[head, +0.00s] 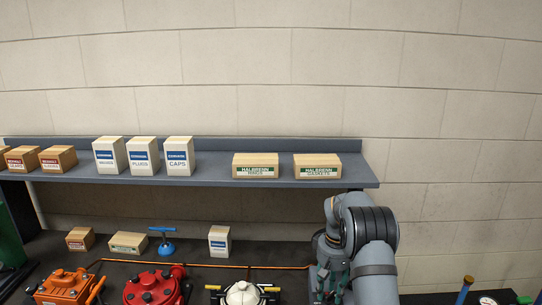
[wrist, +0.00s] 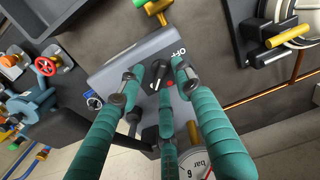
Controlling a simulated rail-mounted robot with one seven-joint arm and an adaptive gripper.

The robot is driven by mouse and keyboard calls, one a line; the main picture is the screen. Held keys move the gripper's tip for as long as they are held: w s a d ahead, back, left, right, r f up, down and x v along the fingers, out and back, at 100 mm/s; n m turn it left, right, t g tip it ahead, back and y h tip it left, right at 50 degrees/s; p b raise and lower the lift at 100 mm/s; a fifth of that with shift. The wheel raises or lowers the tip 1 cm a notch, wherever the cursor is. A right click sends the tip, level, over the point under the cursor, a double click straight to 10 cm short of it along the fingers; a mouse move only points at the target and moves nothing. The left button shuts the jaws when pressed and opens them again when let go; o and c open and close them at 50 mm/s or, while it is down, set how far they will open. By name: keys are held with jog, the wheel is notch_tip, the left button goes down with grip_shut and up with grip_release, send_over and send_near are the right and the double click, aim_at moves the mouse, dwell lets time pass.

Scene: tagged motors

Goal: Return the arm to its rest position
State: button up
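My arm (head: 372,240) reaches down at the lower right of the head view, in front of the bench. I cannot tell whether any fingertip touches the knob. In the head view the gripper shows only partly, at the bottom beside the arm.
A shelf (head: 220,177) with several boxes stands along the wall. Below are an orange motor (head: 65,287), a red motor (head: 152,288) and a white motor (head: 242,294).

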jog(key=n+p, duration=0.1)
jog(key=n, duration=0.2)
jog(key=n+p, duration=0.2)
jog(key=n, duration=0.1)
jog(key=shift+a+r, duration=0.15)
jog(key=shift+r, duration=0.05)
jog(key=shift+w+r, duration=0.15)
jog(key=shift+r, duration=0.7)
jog(key=shift+r, duration=0.1)
